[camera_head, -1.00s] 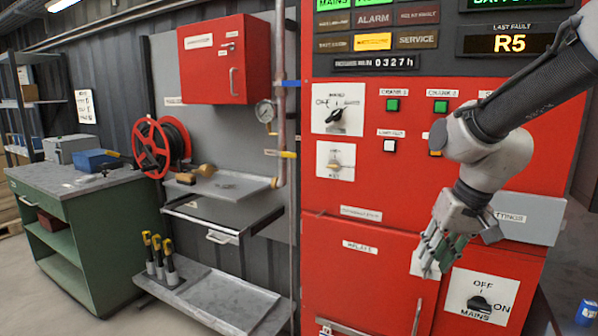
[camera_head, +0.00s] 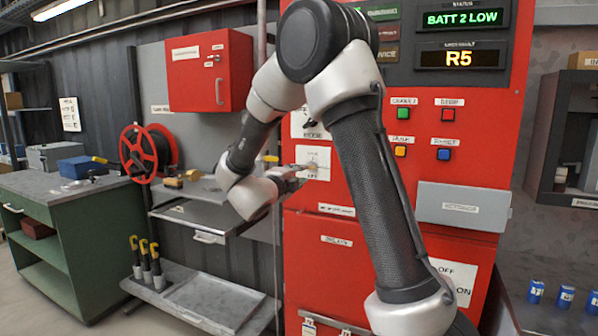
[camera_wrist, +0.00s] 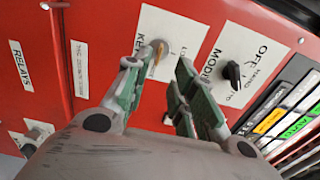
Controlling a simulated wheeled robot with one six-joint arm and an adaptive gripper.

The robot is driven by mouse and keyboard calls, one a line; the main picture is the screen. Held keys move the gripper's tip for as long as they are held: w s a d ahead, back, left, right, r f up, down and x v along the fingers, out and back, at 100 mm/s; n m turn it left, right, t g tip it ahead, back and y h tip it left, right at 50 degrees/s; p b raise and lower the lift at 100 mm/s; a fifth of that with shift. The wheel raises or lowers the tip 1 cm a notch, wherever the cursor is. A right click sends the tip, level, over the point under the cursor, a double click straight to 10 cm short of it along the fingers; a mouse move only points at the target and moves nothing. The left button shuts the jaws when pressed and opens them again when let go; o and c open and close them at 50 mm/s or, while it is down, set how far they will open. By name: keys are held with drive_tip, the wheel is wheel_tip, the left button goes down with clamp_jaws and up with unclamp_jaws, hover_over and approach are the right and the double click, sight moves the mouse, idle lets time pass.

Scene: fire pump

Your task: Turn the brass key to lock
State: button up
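The brass key (camera_wrist: 156,58) sits in its switch on a white plate (camera_wrist: 172,38) on the red cabinet front. In the wrist view it lies just beyond my fingertips, closer to the left finger. My gripper (camera_wrist: 162,66) is open, with a clear gap between its green-padded fingers. I cannot tell whether the left finger touches the key. In the head view my gripper (camera_head: 298,172) is in front of the key's white plate (camera_head: 316,160), and the key is mostly hidden there.
The black mode knob (camera_wrist: 233,74) is on the neighbouring plate, close to my right finger. A grey box (camera_head: 462,207) juts from the cabinet at right. A shelf (camera_head: 190,215) and a red hose reel (camera_head: 140,155) are at left. My arm hides part of the panel.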

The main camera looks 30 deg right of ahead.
sight(310, 168)
drive_tip(key=x, duration=0.7)
drive_tip(key=shift+d, duration=0.25)
clamp_jaws()
